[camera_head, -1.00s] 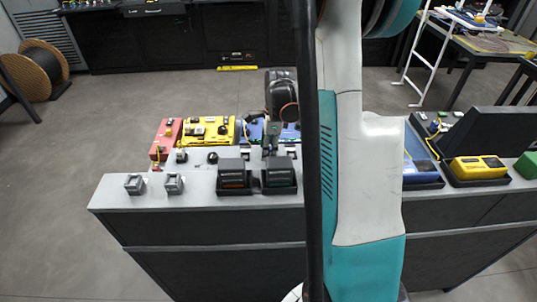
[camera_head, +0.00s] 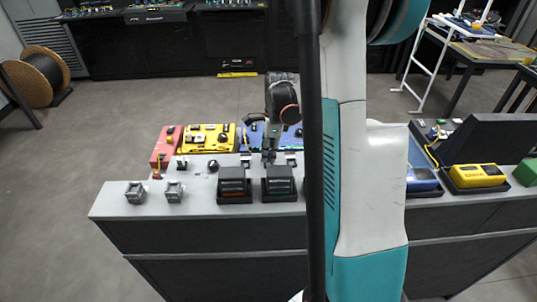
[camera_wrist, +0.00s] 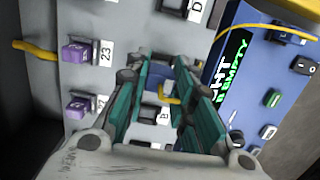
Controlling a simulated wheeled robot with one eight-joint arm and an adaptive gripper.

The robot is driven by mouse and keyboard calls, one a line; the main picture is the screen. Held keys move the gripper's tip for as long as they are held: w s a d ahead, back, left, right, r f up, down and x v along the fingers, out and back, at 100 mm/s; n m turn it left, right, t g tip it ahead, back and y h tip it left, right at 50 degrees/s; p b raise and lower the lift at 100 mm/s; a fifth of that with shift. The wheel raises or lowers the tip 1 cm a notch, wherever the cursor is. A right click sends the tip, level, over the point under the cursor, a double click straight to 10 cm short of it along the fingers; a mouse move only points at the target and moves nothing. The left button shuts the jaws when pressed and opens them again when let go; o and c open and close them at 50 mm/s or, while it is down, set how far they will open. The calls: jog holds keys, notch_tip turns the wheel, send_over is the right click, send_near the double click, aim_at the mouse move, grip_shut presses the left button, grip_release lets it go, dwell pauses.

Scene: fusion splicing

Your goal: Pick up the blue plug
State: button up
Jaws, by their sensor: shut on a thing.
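The blue plug (camera_wrist: 184,80) shows between the fingers of my gripper (camera_wrist: 170,76) in the wrist view, with a short yellow cable at it. The teal fingers are shut on the plug and hide part of it. Whether the plug is still seated in the panel or free of it, I cannot tell. In the head view my gripper (camera_head: 270,150) points down over the back of the grey console (camera_head: 200,203), behind two black devices. The plug is too small to make out there.
Two purple plugs (camera_wrist: 78,53) sit on the labelled grey panel at the left of the wrist view. A blue device (camera_wrist: 257,85) with a lit screen stands close on the right. A red box (camera_head: 165,145) and a yellow box (camera_head: 205,138) stand left of my gripper.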

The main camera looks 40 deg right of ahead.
notch_tip(320, 180, up, 18)
jog(key=p, duration=0.4)
jog(key=shift+p, duration=0.4)
jog(key=shift+r, duration=0.1)
jog(key=o, duration=0.3)
grip_shut()
